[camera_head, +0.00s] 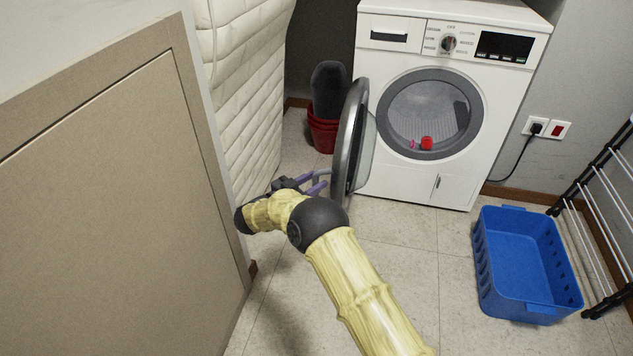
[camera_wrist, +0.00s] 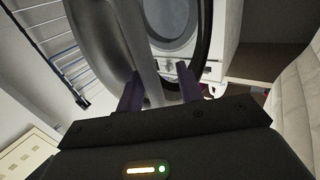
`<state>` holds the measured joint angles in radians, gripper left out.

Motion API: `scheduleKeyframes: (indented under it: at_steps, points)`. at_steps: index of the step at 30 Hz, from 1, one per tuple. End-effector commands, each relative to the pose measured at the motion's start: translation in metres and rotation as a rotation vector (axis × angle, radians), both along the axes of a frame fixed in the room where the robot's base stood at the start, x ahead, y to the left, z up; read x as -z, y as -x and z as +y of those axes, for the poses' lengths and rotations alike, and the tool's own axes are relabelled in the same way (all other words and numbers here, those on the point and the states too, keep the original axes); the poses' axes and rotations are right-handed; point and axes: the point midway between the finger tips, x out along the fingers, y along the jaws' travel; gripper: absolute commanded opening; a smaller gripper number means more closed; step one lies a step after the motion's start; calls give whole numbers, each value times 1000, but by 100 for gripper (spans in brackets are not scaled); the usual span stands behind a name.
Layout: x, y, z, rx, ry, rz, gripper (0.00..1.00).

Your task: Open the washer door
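The washer (camera_head: 447,185) is white and stands at the back. Its round door (camera_head: 349,140) is swung wide open to the left, nearly edge-on in the head view, and the drum opening (camera_head: 425,105) is exposed. The door's grey handle (camera_head: 322,174) is on its outer side. My gripper (camera_head: 314,183) is at this handle, left of the door. In the wrist view, the handle bar (camera_wrist: 146,66) passes between the purple fingers of my gripper (camera_wrist: 160,88). The fingers are apart, with a gap visible to the right of the bar. Contact at the left finger is unclear.
A padded cream panel (camera_head: 240,90) and a beige cabinet (camera_head: 110,200) stand close on the left. A red pot (camera_head: 323,132) is behind the door. A blue basket (camera_head: 525,265) and a drying rack (camera_head: 598,215) are on the right. Red items (camera_head: 427,143) lie in the drum.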

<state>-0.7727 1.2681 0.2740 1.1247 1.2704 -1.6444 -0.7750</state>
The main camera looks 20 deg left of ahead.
Motion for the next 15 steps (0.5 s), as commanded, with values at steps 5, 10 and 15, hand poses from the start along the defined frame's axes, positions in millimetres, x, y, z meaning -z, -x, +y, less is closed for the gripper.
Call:
scheduleKeyframes:
  at_steps: [5,10,15]
  points:
    - [-2,15,11,-5,1,3,36]
    - [-3,39,25,-5,1,0,36]
    - [-2,58,37,-3,1,0,36]
